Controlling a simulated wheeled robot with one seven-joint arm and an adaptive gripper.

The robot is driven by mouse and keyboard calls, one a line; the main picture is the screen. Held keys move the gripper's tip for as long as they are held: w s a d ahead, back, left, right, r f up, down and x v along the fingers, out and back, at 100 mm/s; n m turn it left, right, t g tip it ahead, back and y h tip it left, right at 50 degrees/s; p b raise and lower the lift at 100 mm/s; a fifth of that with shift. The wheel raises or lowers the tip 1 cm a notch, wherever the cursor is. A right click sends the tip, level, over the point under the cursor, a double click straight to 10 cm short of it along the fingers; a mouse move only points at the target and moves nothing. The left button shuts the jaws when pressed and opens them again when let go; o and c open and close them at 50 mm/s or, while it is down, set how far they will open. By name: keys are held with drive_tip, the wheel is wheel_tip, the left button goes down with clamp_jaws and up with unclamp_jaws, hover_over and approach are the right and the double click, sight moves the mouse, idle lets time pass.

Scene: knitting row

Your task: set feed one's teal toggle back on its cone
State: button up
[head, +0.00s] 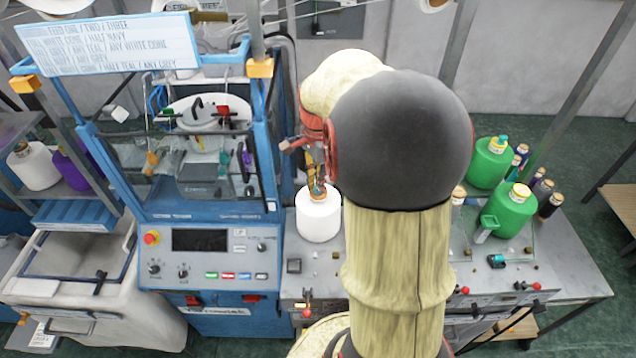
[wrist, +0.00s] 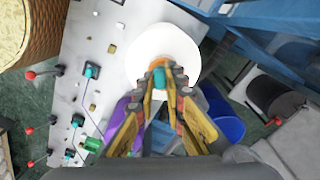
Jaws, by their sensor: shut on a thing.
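A white cone (head: 319,218) stands upright on the counter beside the blue machine; it also shows in the wrist view (wrist: 163,42). My gripper (head: 317,187) points down at the cone's top, fingers close together. The teal toggle (wrist: 159,77) is between the fingertips, and a bit of teal also shows there in the head view (head: 318,190). The gripper is shut on it. In the wrist view the toggle lies over the cone's near side; whether it touches the cone top I cannot tell, as the fingers hide the contact.
The blue machine (head: 208,270) with its sign (head: 110,42) stands close left of the cone. Green cones (head: 510,210) and small dark spools stand at right. Other teal pieces (wrist: 91,70) and red-knobbed levers (wrist: 30,75) are on the counter. My arm hides the counter's middle.

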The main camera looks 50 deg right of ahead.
drive_tip(key=o, duration=0.8)
drive_tip(key=shift+f, duration=0.1)
wheel_tip(320, 180, up, 12)
idle(0.3)
idle(0.4)
drive_tip(key=s+a+f+n+t+b, duration=0.2)
drive_tip(key=a+f+n+b, duration=0.5)
drive_tip(key=a+f+b, duration=0.2)
drive_tip(key=s+a+f+n+t+b, duration=0.1)
drive_tip(key=s+a+f+n+b, duration=0.1)
drive_tip(key=a+f+n+b, duration=0.5)
drive_tip(key=s+a+f+n+t+b, duration=0.2)
drive_tip(key=a+f+n+b, duration=0.6)
drive_tip(key=a+f+b, duration=0.4)
drive_tip(key=shift+s+a+f+t+b, duration=0.1)
drive_tip(key=shift+a+f+t+b, duration=0.05)
drive_tip(key=shift+a, duration=0.45)
drive_tip(key=shift+s+a+f+t+b, duration=0.1)
drive_tip(key=shift+a+f+t+b, duration=0.05)
drive_tip(key=shift+a, duration=0.45)
